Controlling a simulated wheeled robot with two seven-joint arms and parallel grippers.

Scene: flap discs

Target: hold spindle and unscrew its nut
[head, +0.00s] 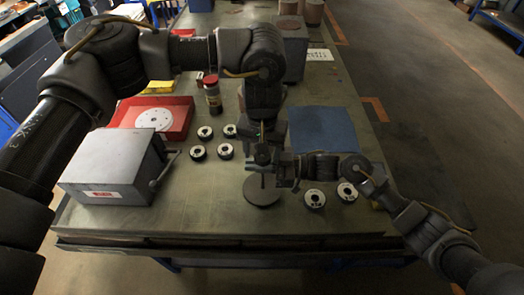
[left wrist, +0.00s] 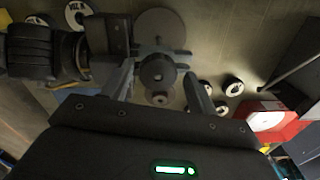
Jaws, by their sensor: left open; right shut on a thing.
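The spindle's round dark base (head: 262,190) stands on the bench, front centre. Its post is mostly hidden by my grippers in the head view. In the left wrist view, the dark round nut (left wrist: 157,70) shows at the spindle's top, with the base (left wrist: 160,27) behind it. My left gripper (left wrist: 160,92) is open, pointing down from above, one finger on each side of the nut with gaps visible. My right gripper (head: 274,160) comes in from the right and is shut on the spindle below the nut; it also shows in the left wrist view (left wrist: 150,48).
Several black-and-white flap discs (head: 225,151) lie left and right of the spindle. A grey box with a lever (head: 110,165) stands at left, a red tray (head: 180,115) behind it. A red-capped bottle (head: 212,95) and a blue mat (head: 322,134) are farther back.

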